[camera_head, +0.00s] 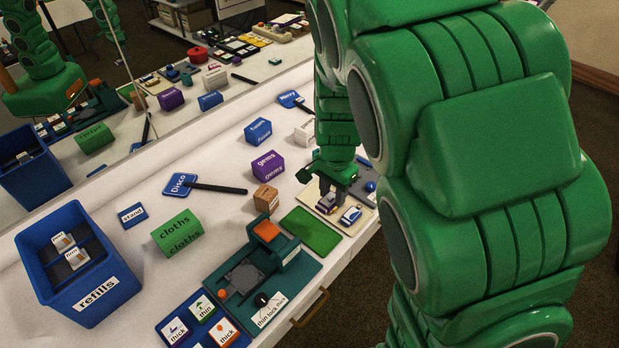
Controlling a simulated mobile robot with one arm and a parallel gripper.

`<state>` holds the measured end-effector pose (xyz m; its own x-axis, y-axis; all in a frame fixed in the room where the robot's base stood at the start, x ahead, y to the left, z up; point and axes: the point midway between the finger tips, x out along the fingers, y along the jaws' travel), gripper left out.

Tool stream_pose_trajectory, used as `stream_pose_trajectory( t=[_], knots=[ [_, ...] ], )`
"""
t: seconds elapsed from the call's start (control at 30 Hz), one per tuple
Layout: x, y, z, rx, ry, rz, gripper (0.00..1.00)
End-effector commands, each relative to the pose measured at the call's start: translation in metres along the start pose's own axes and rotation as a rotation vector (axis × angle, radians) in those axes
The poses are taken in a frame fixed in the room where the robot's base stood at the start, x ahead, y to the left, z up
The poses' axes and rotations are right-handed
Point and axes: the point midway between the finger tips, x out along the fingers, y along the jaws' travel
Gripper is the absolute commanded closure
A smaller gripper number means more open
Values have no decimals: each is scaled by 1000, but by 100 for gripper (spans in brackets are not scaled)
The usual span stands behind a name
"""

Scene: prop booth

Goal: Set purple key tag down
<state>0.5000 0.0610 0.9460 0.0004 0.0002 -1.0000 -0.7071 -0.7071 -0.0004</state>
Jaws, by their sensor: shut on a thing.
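My gripper (327,198) is at the middle right of the head view, low over a beige board (334,222) near the table's front edge. It is shut on a small pale tag with a dark edge, taken to be the purple key tag (326,204). The jaws partly hide it, and I cannot tell whether it touches the board. A white tag with a blue picture (351,215) lies on the board just right of it. My arm covers much of the right side.
A green mat (311,230) adjoins the board. A cardboard box (266,198), purple block (268,166) and white block (305,133) stand nearby. A green cloths block (178,234), press station (262,262) and blue refills bin (50,272) are left. A mirror stands behind.

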Motion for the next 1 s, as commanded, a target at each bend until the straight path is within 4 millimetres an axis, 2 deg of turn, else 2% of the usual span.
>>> stream_pose_trajectory(
  t=[0.17, 0.33, 0.6, 1.0],
  knots=[
    [-1, -3, 0, -2, -1, -1, 90],
    [-1, -27, -1, -11, -7, -1, 90],
    [-4, -93, -5, -26, -14, -7, 90],
    [-4, -185, 0, -35, -20, -4, 90]
  ],
)
